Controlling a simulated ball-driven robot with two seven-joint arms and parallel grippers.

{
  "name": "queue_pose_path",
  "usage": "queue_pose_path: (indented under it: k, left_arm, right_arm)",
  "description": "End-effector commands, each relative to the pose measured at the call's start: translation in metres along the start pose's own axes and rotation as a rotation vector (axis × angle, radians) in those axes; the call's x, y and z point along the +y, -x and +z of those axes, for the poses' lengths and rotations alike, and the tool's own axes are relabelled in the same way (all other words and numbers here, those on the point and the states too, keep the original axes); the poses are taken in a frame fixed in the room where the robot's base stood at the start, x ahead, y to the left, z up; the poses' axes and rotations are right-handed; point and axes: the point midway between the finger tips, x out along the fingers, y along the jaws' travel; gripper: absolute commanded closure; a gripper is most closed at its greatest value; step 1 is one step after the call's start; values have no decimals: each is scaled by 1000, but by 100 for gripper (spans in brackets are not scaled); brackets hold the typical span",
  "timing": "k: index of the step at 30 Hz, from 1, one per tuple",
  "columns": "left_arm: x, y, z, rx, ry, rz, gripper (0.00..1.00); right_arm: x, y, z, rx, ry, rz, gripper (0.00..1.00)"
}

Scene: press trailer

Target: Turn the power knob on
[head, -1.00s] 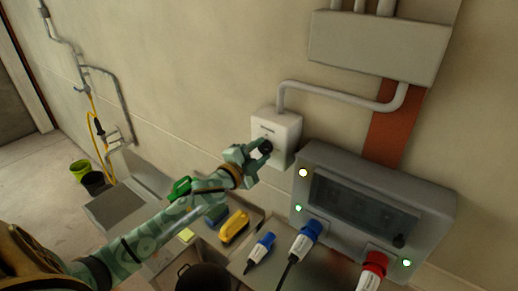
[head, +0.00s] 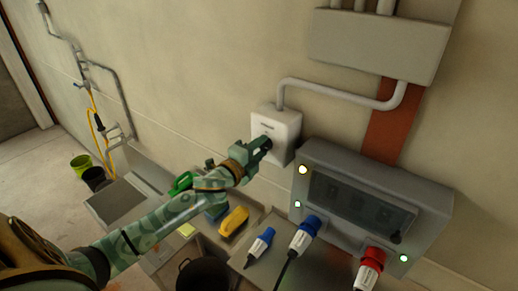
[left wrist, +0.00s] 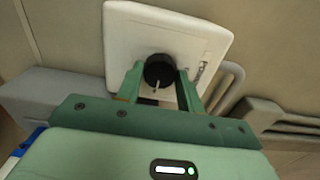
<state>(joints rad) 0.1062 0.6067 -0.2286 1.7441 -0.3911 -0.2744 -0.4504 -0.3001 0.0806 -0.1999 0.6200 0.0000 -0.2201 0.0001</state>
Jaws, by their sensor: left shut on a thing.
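The power knob is a round black knob (left wrist: 159,71) with a pale pointer line, on the front of a white wall box (head: 284,128). The box also fills the top of the left wrist view (left wrist: 190,28). My left gripper (head: 263,145) reaches the knob from the left in the head view. In the left wrist view its two green fingers (left wrist: 160,82) lie on either side of the knob and are shut on it. In the head view the knob is mostly hidden by the fingers. My right gripper is not in view.
A grey panel (head: 318,155) with lit lamps stands right of the box. Blue plugs (head: 305,236) and a red plug (head: 371,266) are below it. A yellow item (head: 234,221) lies in a tray under my left arm. A grey pipe (head: 330,92) runs from the box top.

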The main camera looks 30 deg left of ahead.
Motion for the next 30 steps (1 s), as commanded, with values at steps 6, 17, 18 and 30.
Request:
queue_pose_path:
  k: [6,17,18,30]
  left_arm:
    - [1,0,0,0,-2,2,86]
    - [0,0,0,0,-1,1,41]
    - [1,1,0,0,-1,1,41]
    - [5,76,-1,1,-1,6,41]
  right_arm:
    - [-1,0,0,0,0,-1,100]
    - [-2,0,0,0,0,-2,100]
    - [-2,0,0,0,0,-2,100]
    - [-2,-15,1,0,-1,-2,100]
